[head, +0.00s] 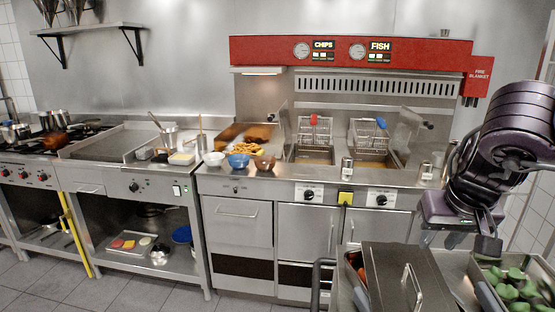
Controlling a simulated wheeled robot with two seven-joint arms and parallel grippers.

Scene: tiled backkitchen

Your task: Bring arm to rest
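My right arm comes in from the right edge, dark purple and grey, and bends downward. My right gripper (470,228) hangs at its end, above the back of the near work surface and between the dark lidded container and the tray of green pieces. My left arm and gripper are out of view.
A dark lidded container (395,280) with a metal handle is close in front. A tray of green pieces (512,288) is at the lower right. Beyond are fryers with baskets (315,130), a griddle (110,140) and bowls (238,160). Tiled floor (130,293) is free at left.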

